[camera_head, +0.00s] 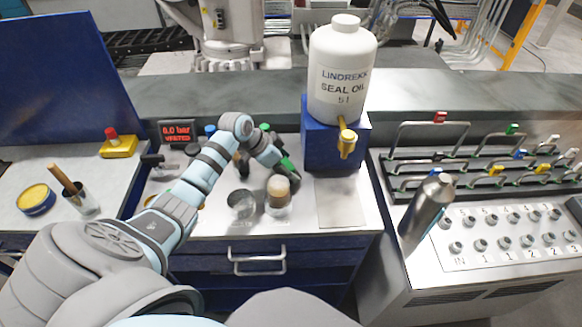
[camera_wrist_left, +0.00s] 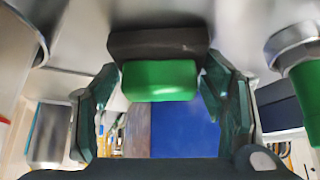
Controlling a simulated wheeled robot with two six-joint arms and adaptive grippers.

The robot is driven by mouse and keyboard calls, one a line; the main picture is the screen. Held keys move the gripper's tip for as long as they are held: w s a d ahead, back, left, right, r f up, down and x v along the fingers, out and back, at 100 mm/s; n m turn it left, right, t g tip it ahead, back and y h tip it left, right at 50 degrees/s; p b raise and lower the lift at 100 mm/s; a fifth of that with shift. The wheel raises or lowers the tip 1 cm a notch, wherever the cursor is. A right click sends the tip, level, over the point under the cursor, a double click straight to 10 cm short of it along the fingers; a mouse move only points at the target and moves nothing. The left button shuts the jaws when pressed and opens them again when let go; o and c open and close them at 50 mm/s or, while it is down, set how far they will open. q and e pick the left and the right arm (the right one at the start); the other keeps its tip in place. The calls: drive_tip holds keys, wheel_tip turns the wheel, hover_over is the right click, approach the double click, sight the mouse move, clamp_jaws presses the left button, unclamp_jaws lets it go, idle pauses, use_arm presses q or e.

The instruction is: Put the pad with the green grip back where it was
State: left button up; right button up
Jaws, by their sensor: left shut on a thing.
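The pad with the green grip shows in the left wrist view as a dark block (camera_wrist_left: 158,42) with a bright green grip (camera_wrist_left: 160,80). My left gripper (camera_wrist_left: 160,100) has its fingers on either side of the green grip and is shut on it. I cannot tell whether the pad touches anything below. My right gripper is not in view.
A white seal oil bottle (camera_head: 342,75) stands on a blue stand (camera_head: 322,140) with a brass tap. A grey plate (camera_head: 340,205) lies clear at right. A steel flask (camera_head: 427,212) stands farther right by the hook rack.

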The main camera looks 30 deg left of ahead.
use_arm(q)
drive_tip(key=shift+s+a, duration=0.25)
drive_tip(key=shift+a, duration=0.25)
drive_tip(key=shift+s+a, duration=0.25)
drive_tip(key=shift+a, duration=0.25)
drive_tip(key=o, duration=1.2)
drive_tip(key=v, duration=1.2)
